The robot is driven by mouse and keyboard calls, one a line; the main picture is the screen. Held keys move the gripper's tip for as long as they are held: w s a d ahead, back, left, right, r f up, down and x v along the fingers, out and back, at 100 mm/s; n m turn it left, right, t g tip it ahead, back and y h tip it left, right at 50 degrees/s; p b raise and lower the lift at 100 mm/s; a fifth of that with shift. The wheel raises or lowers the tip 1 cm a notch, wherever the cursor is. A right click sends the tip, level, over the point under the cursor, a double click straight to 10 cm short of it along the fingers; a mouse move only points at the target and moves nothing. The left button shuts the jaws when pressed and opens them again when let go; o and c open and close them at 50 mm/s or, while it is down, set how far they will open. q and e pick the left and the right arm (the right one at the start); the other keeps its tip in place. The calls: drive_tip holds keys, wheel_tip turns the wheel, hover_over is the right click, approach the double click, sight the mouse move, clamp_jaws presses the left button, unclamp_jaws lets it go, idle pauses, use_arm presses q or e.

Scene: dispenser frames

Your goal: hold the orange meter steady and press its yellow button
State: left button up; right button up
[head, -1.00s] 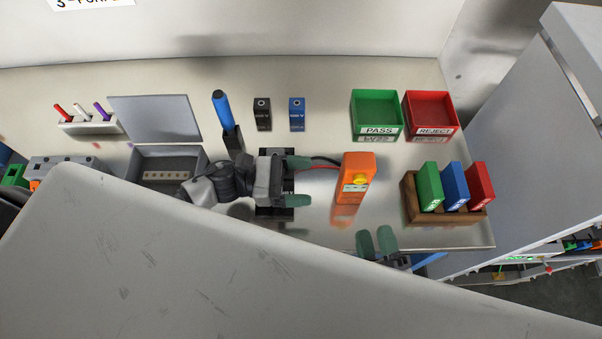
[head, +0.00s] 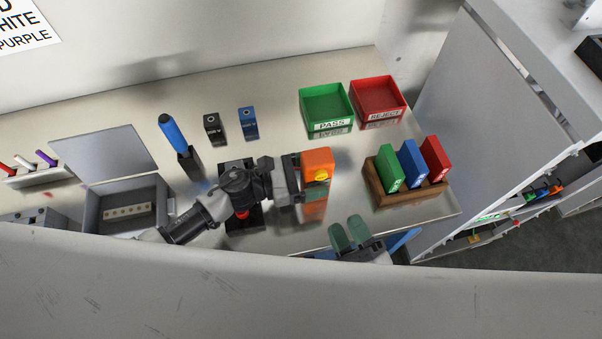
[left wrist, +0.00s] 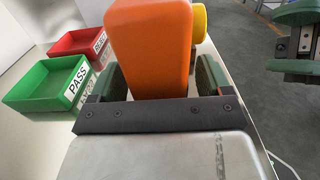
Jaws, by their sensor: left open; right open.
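The orange meter (head: 317,160) stands upright on the bench, its yellow button (head: 322,176) facing the front. In the left wrist view the meter (left wrist: 150,45) fills the space between my left fingers, and the button (left wrist: 199,22) sticks out on its right side. My left gripper (head: 296,180) is open, with one finger on each side of the meter; whether they touch it I cannot tell. My right gripper (head: 350,234) is open and empty at the bench's front edge, below and right of the meter. It also shows in the left wrist view (left wrist: 300,40).
A wooden rack (head: 410,192) with green, blue and red blocks stands right of the meter. Green PASS (head: 330,125) and red REJECT (head: 384,113) bins stand behind. Black and blue blocks, a blue-handled tool (head: 172,133) and an open grey box (head: 90,212) are at left.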

use_arm(q)
drive_tip(key=shift+c, duration=0.2)
drive_tip(key=c, duration=1.2)
drive_tip(key=shift+c, duration=0.2)
